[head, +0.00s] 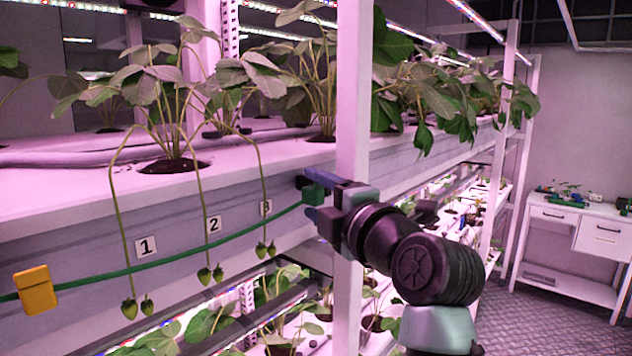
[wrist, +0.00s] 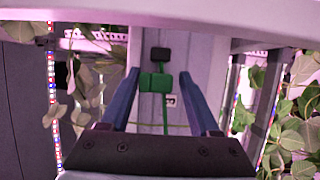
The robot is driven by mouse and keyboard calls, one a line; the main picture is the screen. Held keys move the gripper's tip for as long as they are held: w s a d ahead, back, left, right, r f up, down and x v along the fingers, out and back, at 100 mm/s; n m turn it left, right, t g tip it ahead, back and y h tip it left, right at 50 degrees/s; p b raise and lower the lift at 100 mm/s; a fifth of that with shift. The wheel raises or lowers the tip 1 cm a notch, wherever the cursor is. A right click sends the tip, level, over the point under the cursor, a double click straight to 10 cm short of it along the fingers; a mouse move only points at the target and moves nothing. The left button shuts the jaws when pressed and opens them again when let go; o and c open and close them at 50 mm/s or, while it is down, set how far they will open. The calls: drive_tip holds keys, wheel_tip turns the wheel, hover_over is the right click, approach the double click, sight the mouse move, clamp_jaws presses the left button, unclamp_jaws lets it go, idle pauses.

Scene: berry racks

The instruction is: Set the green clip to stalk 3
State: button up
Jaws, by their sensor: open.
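The green clip (head: 311,190) sits on the green line (head: 185,247), to the right of the number 3 plate (head: 265,208). Stalk 3 (head: 261,175) hangs in front of that plate with small green berries (head: 265,249) at its end, apart from the clip. My gripper (head: 316,200) is at the clip beside the white post. In the wrist view my gripper (wrist: 160,80) is open, with blue fingers on both sides of the green clip (wrist: 158,82) and gaps visible between. A dark block (wrist: 160,54) shows beyond the clip.
Stalks 1 (head: 119,215) and 2 (head: 200,200) hang left with berries. An orange clip (head: 36,290) is on the line at far left. The white post (head: 352,100) stands close to my gripper. A white cabinet (head: 575,240) stands at the right, beyond open floor.

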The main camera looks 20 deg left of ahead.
drive_tip(key=shift+w+a+f, duration=0.1)
drive_tip(key=shift+w+a, duration=0.05)
drive_tip(key=shift+w, duration=0.05)
drive_tip(key=shift+c, duration=0.3)
clamp_jaws()
drive_tip(key=shift+s, duration=0.1)
idle(1.0)
